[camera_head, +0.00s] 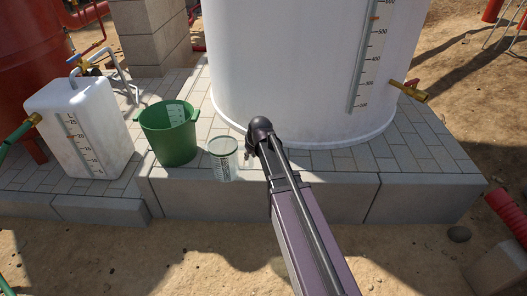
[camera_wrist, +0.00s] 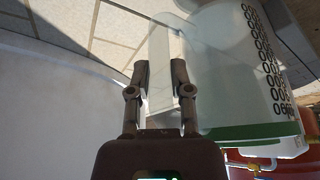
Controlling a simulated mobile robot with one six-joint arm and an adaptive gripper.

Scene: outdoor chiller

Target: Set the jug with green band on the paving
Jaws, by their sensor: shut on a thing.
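The jug with green band (camera_head: 222,160) is a pale, see-through vessel with a printed scale. In the head view it is upright at the front edge of the paving (camera_head: 420,144), between the green bucket and my arm; I cannot tell whether its base touches the paving. In the wrist view the jug (camera_wrist: 228,70) fills the right side, with dark scale marks and its green band (camera_wrist: 255,132) low in the picture. My gripper (camera_wrist: 160,75) is shut on the jug's pale handle. In the head view my wrist hides most of the gripper.
A large white tank (camera_head: 290,70) stands close behind my gripper, with a brass tap (camera_head: 412,92) at right. A green bucket (camera_head: 170,135) is just left of the jug, and a white canister (camera_head: 82,125) farther left. Bare paving lies right of the tank.

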